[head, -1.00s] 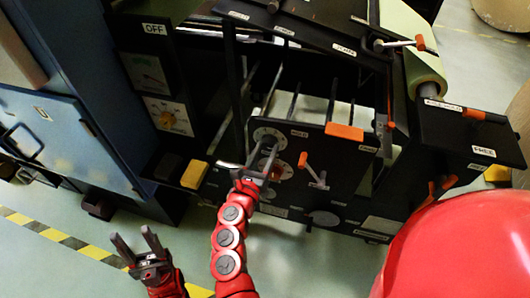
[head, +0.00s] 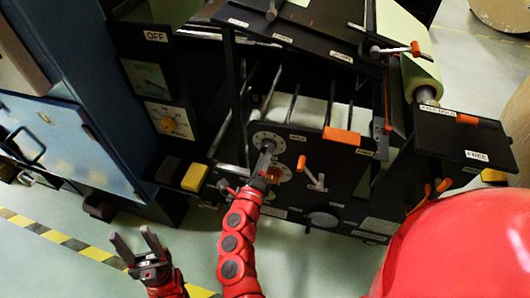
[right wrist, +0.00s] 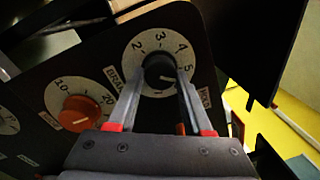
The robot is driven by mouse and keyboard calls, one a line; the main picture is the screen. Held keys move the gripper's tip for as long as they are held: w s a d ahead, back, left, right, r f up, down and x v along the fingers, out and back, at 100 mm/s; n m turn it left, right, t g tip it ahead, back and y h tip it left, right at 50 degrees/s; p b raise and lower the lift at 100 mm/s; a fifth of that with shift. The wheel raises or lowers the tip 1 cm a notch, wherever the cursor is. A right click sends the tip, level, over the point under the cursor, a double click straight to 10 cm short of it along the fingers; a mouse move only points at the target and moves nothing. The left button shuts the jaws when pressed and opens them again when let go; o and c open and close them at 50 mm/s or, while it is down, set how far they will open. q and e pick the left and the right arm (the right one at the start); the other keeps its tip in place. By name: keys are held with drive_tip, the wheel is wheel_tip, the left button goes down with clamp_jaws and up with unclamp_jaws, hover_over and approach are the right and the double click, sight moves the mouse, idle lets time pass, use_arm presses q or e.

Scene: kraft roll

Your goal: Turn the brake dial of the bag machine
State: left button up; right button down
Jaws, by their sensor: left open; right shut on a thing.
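The brake dial (right wrist: 133,52) is a pale disc numbered 1 to 5 with a black knob (right wrist: 158,68), on the machine's black panel. The "BRAKE" label beside it is partly hidden. My right gripper (right wrist: 161,73) is shut on the knob, one finger on each side. Where the knob points is unclear. In the head view the dial (head: 269,137) sits at the panel's upper left, with my right gripper (head: 266,156) on it, its fingers almost in line. My left gripper (head: 132,237) is open and empty above the floor at lower left.
An orange-knobbed dial (right wrist: 82,114) is close to the brake dial. An orange-tipped lever (head: 313,176) and an orange block (head: 341,136) are to its right. A yellow block (head: 195,177) and a blue cabinet (head: 70,140) are left. The striped floor is clear at lower left.

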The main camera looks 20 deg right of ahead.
drive_tip(key=shift+r+n+y+p, duration=0.1)
drive_tip(key=shift+n+y+p, duration=0.35)
drive_tip(key=shift+n+p, duration=3.75)
drive_tip(key=shift+r+n+y+p, duration=0.1)
drive_tip(key=shift+n+y+p, duration=0.35)
drive_tip(key=shift+n+p, duration=3.75)
drive_tip(key=n+b, duration=0.4)
drive_tip(key=shift+n, duration=0.3)
drive_tip(key=shift+c, duration=1.6)
unclamp_jaws()
drive_tip(key=shift+d, duration=0.1)
